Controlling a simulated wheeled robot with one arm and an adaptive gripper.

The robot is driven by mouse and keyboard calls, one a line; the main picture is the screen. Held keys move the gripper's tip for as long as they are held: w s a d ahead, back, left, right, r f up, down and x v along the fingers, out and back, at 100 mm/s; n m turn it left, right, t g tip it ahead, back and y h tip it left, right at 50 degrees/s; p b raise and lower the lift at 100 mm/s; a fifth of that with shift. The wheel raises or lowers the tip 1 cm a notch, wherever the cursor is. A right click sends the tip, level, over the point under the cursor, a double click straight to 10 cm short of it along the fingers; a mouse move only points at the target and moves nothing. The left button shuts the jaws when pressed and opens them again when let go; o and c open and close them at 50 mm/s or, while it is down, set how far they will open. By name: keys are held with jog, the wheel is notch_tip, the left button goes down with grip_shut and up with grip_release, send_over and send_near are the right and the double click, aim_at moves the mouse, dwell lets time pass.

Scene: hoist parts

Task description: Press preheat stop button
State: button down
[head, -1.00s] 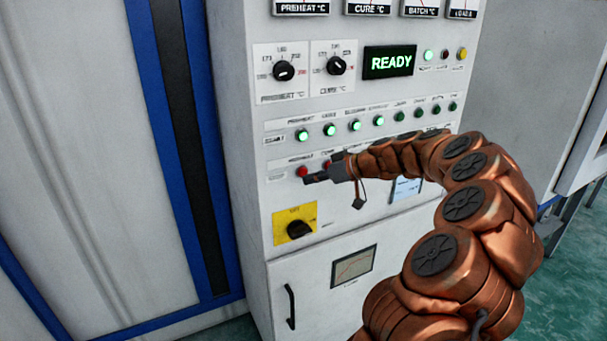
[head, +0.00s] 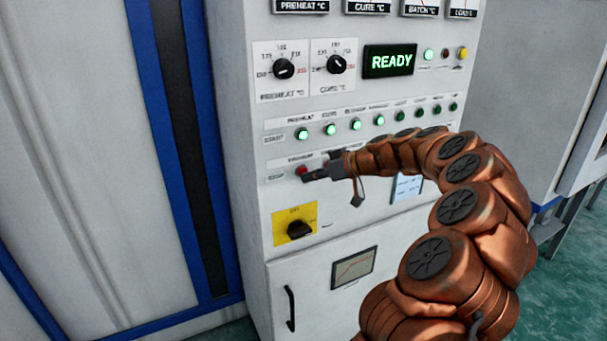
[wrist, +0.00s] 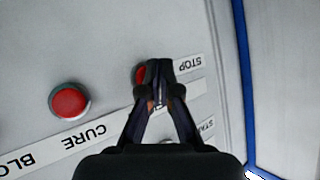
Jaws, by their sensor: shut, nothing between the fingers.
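The red preheat stop button (head: 301,170) is at the left end of the lower button row on the white control panel (head: 240,120). In the wrist view the same red button (wrist: 139,74) is partly hidden behind my fingertips, next to the STOP label. My gripper (head: 308,177) is shut and empty. Its tips (wrist: 159,66) are right in front of this button, overlapping its edge; I cannot tell whether they touch it. The red cure stop button (wrist: 70,102) shows whole to the left in the wrist view; my gripper hides it in the head view.
A row of green start buttons (head: 330,129) runs just above. A black rotary switch on a yellow plate (head: 283,213) is below. Two dials (head: 283,69) and a READY display (head: 391,61) are higher up. A blue-edged cabinet (head: 150,120) stands to the left.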

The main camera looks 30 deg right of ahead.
jog(key=shift+w+d+b, duration=0.1)
jog(key=shift+w+b, duration=0.3)
jog(key=shift+w, duration=0.05)
dwell(0.6)
dwell(0.4)
jog(key=shift+s+b, duration=0.85)
jog(key=shift+b, duration=0.15)
jog(key=shift+s, duration=0.15)
jog(key=s+b, duration=0.2)
jog(key=s, duration=0.1)
jog(key=s+b, duration=0.1)
jog(key=b, duration=0.1)
jog(key=shift+s+a, duration=0.35)
jog(key=shift+s, duration=0.05)
